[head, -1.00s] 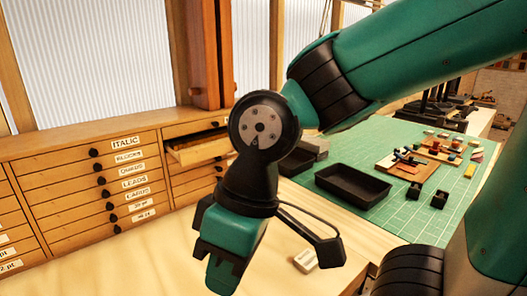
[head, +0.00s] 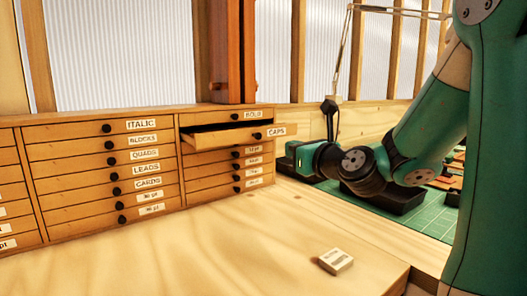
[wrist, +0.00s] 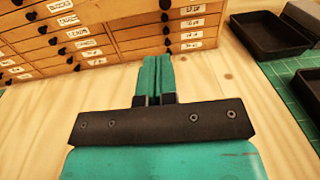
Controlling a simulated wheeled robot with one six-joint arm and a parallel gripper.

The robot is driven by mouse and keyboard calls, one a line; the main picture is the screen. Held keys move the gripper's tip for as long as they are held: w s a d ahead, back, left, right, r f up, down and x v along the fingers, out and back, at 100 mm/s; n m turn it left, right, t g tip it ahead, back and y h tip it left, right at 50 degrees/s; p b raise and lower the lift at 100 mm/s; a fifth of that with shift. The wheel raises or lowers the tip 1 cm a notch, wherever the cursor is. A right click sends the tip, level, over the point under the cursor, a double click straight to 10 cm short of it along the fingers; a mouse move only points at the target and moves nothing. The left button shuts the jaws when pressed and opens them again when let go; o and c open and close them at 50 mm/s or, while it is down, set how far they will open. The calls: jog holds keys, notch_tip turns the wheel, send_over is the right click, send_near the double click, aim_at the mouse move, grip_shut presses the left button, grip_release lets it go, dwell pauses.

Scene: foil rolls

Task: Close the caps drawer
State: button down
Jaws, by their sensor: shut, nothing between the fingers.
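The caps drawer (head: 228,138) is in the right column of the wooden cabinet, second from the top. It stands pulled out, with its front, black knob and CAPS label forward of the drawers around it. My gripper (head: 284,163) is to the right of the drawer and a little lower in the head view, apart from it. In the wrist view my gripper (wrist: 157,62) has its teal fingers together with nothing between them, pointing at the lower drawer fronts. I cannot make out the caps drawer in the wrist view.
The other drawers, such as the one labelled ITALIC (head: 80,130), are shut. A small pale box (head: 336,262) lies on the wooden bench top. A green mat (head: 425,222) with black trays (wrist: 268,35) lies to the right. The bench before the cabinet is mostly clear.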

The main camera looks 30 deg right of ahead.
jog(key=p, duration=1)
send_near(259, 137)
jog(key=shift+m, duration=0.3)
jog(key=w+p, duration=0.6)
jog(key=shift+w+r, duration=0.1)
jog(key=shift+r, duration=0.1)
jog(key=shift+w+d+f+p, duration=0.1)
jog(key=shift+w+f+p, duration=0.2)
jog(key=shift+w, duration=0.35)
